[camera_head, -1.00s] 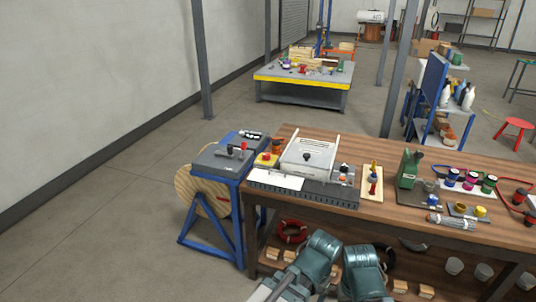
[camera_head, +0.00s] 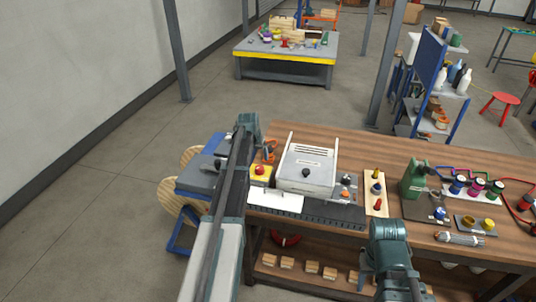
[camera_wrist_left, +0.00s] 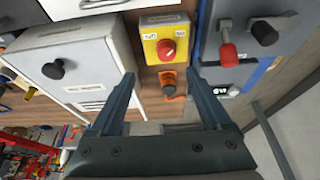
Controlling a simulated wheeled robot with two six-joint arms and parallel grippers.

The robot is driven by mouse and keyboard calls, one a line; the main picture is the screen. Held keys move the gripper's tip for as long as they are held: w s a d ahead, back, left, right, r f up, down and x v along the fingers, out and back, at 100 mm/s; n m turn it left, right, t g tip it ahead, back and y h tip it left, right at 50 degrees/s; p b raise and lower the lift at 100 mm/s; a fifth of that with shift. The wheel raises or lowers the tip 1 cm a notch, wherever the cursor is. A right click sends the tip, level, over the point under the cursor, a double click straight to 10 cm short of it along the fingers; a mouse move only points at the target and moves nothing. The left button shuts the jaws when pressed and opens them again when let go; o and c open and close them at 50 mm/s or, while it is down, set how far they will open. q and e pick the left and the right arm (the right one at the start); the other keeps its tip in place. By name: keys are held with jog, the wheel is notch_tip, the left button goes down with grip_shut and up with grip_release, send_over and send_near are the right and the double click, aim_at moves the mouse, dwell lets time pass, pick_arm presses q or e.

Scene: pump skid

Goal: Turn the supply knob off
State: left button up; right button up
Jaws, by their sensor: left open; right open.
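A yellow box (camera_head: 260,172) with a red knob (camera_head: 260,169) stands at the left end of the wooden bench. In the left wrist view the box (camera_wrist_left: 150,52) carries small white labels beside the red knob (camera_wrist_left: 166,48); their text is too small to read surely. My left gripper (camera_wrist_left: 161,73) is open and empty, with its fingertips apart on either side of an orange fitting (camera_wrist_left: 169,84) next to the box. The fingers do not touch the red knob. In the head view my left arm hides its own fingers.
A light cabinet (camera_head: 307,171) with a black knob stands right beside the yellow box. A blue stand (camera_head: 191,181) is at the bench's left end; in the left wrist view it shows a red handle (camera_wrist_left: 227,50) and a black knob (camera_wrist_left: 264,32). A bottle-green device (camera_head: 414,180) stands further right.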

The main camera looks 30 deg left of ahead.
aim_at(259, 167)
pick_arm(q)
jog(key=shift+w+a+r, duration=0.15)
jog(key=shift+w+a, duration=0.35)
jog(key=shift+a, duration=0.3)
jog(key=b+x, duration=1.3)
jog(key=shift+w+f, duration=0.1)
jog(key=shift+f, duration=0.2)
grip_shut()
